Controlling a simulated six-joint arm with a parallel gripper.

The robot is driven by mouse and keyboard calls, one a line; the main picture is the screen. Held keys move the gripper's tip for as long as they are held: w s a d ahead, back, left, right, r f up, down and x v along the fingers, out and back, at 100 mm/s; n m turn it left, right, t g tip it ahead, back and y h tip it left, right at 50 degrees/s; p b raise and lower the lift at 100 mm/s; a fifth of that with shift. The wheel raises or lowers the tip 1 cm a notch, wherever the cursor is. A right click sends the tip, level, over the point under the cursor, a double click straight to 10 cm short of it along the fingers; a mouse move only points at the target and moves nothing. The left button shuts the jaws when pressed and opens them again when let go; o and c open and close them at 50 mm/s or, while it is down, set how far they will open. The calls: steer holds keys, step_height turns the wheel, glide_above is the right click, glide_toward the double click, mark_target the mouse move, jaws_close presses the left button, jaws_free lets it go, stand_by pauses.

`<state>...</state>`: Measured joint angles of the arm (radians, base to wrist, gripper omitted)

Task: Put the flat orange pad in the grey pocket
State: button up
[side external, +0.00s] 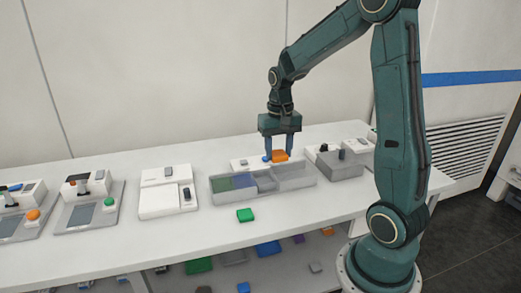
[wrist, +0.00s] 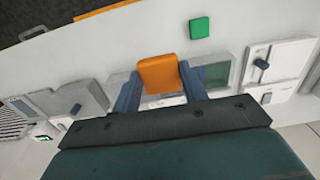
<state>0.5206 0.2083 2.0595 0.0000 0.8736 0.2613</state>
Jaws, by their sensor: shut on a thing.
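The flat orange pad (side external: 281,156) is held between the two fingers of my gripper (side external: 279,150), which is shut on it. In the wrist view the pad (wrist: 158,74) sits between the blue-grey fingers of my gripper (wrist: 160,82). The pad is in the air above the back right of a grey tray (side external: 213,190). The tray has a green, a purple-blue and grey compartments; the small grey pocket (side external: 265,182) is right of the purple-blue one. In the wrist view, the pad and fingers hide much of the tray, and its green compartment (wrist: 216,74) shows at the right.
A green block (side external: 245,215) lies on the white table in front of the tray. A white device (side external: 166,192) stands left of the tray, and a grey box (side external: 340,166) stands right. The table's front strip is mostly clear. Several coloured pieces lie on the shelf below.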

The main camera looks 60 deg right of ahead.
steer(key=shift+w+d+f, duration=0.1)
stand_by(0.3)
steer(key=shift+w+d+f, duration=0.2)
steer(key=shift+w+d, duration=0.2)
steer(key=shift+w, duration=0.05)
steer(key=w+d+f, duration=0.7)
steer(key=w+d, duration=0.1)
steer(key=d, duration=0.1)
steer(key=shift+w+d, duration=0.15)
steer(key=shift+w, duration=0.1)
steer(key=shift+f, duration=0.1)
steer(key=shift+f, duration=3.8)
steer(key=o, duration=1.1)
steer(key=shift+c, duration=0.2)
